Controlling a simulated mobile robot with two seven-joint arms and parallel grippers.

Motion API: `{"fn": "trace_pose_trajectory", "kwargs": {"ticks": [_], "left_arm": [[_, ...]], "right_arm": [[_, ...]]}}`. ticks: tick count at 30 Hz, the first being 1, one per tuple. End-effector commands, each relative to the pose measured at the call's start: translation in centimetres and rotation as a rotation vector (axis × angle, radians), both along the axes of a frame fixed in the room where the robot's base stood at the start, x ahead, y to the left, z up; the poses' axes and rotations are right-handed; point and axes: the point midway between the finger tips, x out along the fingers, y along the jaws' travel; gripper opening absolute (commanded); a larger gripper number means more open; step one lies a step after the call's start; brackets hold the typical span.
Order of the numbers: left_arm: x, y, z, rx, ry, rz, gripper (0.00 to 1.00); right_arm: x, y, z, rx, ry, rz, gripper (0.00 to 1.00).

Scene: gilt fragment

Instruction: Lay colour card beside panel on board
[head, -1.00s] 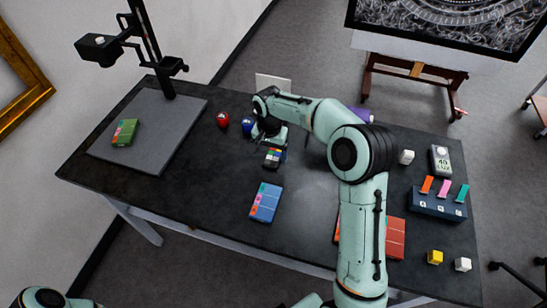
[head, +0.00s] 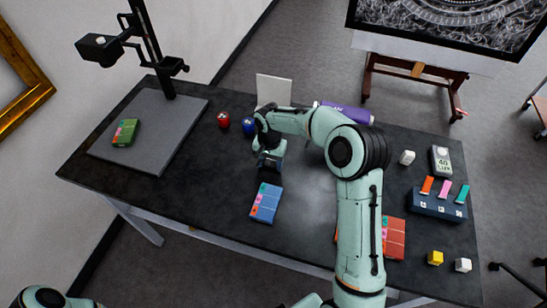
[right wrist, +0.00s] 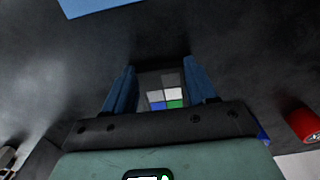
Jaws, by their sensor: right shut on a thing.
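The colour card (right wrist: 165,93), with grey, white, blue and green patches, sits between the blue fingers of my right gripper (right wrist: 162,88) in the right wrist view. The gripper is shut on it. In the head view my right gripper (head: 269,163) points down over the middle of the table and hides the card. The panel (head: 125,132), green with small coloured patches, lies on the grey board (head: 165,145) at the table's left, under the camera stand. The board right of the panel is bare. Only a piece of my left arm shows at the lower left; its gripper is out of view.
A red ball (head: 223,119) and a blue ball (head: 248,125) stand between board and gripper. The stand's post (head: 153,50) rises behind the board. A blue box (head: 265,202) lies in front, a white plate (head: 273,91) and purple roll (head: 346,111) behind.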

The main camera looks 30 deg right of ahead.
Motion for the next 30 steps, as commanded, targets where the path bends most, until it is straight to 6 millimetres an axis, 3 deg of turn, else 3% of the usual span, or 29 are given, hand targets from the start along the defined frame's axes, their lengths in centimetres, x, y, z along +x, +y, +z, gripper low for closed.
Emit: {"fn": "trace_pose_trajectory", "kwargs": {"ticks": [6,11,24,30], "left_arm": [[0.0,0.0,0.0,0.000,0.000,0.000,0.43],[0.2,0.0,0.2,0.000,-0.002,0.000,0.43],[1.9,0.0,2.0,0.000,-0.021,0.000,0.43],[2.7,0.0,2.7,-0.001,-0.030,0.000,0.43]], "right_arm": [[0.1,0.0,0.5,0.000,-0.003,0.000,0.21],[0.1,0.0,3.0,-0.002,-0.006,-0.001,0.21],[0.2,0.0,15.4,-0.001,-0.007,0.000,0.21],[0.2,0.0,18.9,0.000,-0.005,0.001,0.21]]}}
